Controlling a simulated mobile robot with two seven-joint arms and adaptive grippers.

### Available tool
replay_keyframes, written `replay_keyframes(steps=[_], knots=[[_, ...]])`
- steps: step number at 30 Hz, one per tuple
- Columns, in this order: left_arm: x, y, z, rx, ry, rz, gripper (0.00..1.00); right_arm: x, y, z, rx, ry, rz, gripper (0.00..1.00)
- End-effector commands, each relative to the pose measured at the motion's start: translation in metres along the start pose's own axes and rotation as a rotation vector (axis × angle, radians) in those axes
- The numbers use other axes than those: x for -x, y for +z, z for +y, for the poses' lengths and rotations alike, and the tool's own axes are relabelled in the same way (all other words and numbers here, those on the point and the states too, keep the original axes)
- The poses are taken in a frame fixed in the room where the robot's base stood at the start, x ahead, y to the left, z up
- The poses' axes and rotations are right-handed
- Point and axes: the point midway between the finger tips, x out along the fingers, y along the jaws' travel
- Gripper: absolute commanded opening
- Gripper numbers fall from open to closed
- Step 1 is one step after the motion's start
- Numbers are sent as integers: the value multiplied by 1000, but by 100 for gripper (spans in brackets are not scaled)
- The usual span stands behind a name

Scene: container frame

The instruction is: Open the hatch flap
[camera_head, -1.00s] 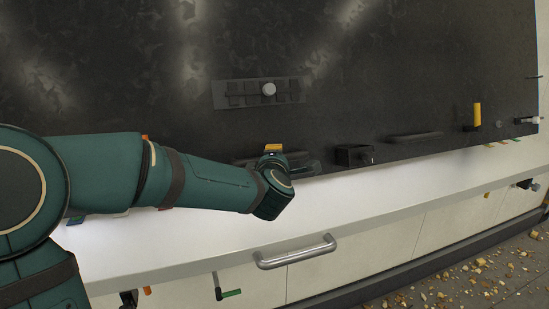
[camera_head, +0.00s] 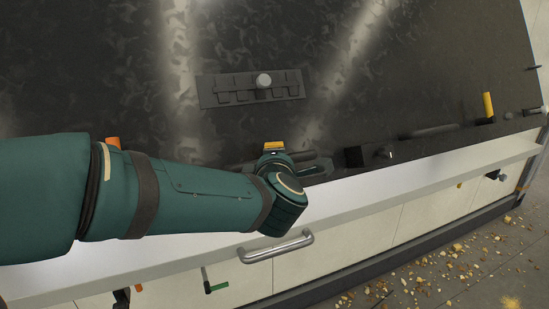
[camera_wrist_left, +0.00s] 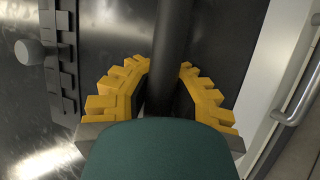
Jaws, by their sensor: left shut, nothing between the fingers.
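A large dark mottled panel (camera_head: 400,70), which may be the hatch flap, fills the upper head view; I see no open gap around it. A dark bar handle (camera_head: 318,167) lies along its lower edge, and a dark bar (camera_wrist_left: 172,40) runs down the middle of the left wrist view. My left gripper (camera_head: 273,147) is at this lower edge, mostly hidden behind my wrist. In the wrist view its yellow fingers (camera_wrist_left: 164,67) lie on both sides of the bar; they are shut without a grip on it. My right gripper is out of view.
A slotted dark strip (camera_head: 225,90) with a pale round knob (camera_head: 263,80) sits on the panel. A black block (camera_head: 354,156) and a yellow peg (camera_head: 488,106) are to the right. A metal handle (camera_head: 275,247) is on the white front below. Crumbs (camera_head: 450,270) litter the floor.

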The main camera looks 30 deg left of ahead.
Motion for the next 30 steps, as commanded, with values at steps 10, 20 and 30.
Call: replay_keyframes(steps=[10, 20, 30], knots=[[0, 0, -7, -4, -14, -2, 52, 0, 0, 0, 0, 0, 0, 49], [10, 0, -5, -6, -11, -2, 52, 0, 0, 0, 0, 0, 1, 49], [69, 0, -4, -5, -9, -2, 52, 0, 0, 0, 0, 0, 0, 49]])
